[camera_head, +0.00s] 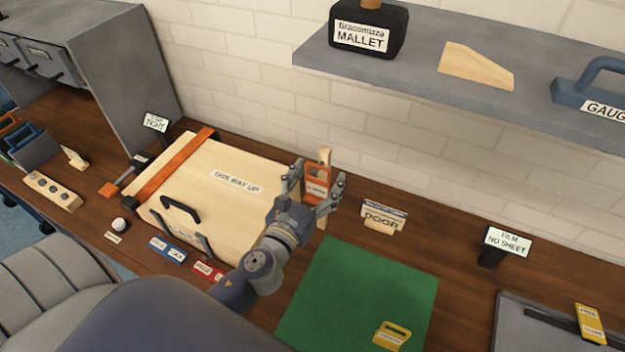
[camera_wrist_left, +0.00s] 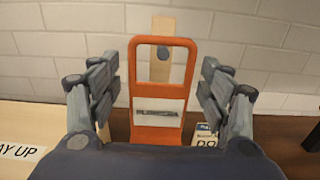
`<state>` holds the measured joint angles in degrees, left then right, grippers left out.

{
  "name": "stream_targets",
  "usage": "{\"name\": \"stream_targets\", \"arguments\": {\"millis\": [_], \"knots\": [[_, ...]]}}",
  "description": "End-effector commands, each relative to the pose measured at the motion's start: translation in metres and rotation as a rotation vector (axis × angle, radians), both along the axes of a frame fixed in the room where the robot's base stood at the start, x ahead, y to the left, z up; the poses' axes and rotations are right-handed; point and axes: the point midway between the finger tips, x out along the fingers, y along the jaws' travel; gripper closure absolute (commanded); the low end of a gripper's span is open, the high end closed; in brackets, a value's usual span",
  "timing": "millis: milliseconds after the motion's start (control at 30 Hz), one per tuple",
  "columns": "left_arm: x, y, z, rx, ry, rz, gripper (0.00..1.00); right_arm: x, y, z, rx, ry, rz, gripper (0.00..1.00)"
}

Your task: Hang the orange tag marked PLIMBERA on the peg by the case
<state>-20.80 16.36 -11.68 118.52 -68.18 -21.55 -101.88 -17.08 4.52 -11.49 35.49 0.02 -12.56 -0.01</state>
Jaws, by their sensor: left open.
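The orange tag (camera_head: 316,171) stands upright in front of a wooden upright (camera_head: 324,154) by the wall. In the left wrist view the orange tag (camera_wrist_left: 160,134) carries a label that seems to read PLIMBERA. The round grey peg end (camera_wrist_left: 163,53) shows through the tag's opening, just below its top bar; whether the bar touches the peg I cannot tell. My left gripper (camera_head: 314,187) is open, one finger on each side of the tag, with gaps visible in the wrist view. The pale wooden case (camera_head: 215,205), marked THIS WAY UP, lies left of the upright. My right gripper is not in view.
A DOOR sign (camera_head: 383,217) stands right of the upright. A green mat (camera_head: 355,290) with a yellow tag (camera_head: 392,335) lies in front. A grey shelf (camera_head: 410,62) with a mallet block (camera_head: 368,28) overhangs behind. A dark-based sign (camera_head: 505,243) stands further right.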

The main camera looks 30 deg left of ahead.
Motion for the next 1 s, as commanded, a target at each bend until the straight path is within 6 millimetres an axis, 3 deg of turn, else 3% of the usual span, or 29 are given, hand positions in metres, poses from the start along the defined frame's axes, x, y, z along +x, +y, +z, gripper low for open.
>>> {"name": "stream_targets", "arguments": {"millis": [167, 400, 700, 1000], "knots": [[-0.017, -0.001, -0.001, -0.003, 0.003, 0.000, 0.28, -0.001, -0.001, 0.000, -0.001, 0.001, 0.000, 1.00], [-0.060, -0.003, -0.001, -0.001, 0.006, 0.003, 0.28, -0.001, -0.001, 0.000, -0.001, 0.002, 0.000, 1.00], [-0.100, -0.006, -0.001, 0.004, 0.005, -0.001, 0.28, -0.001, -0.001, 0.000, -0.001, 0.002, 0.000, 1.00], [-0.119, -0.007, 0.000, -0.001, 0.000, 0.000, 0.28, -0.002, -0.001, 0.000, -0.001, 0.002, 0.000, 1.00]]}}
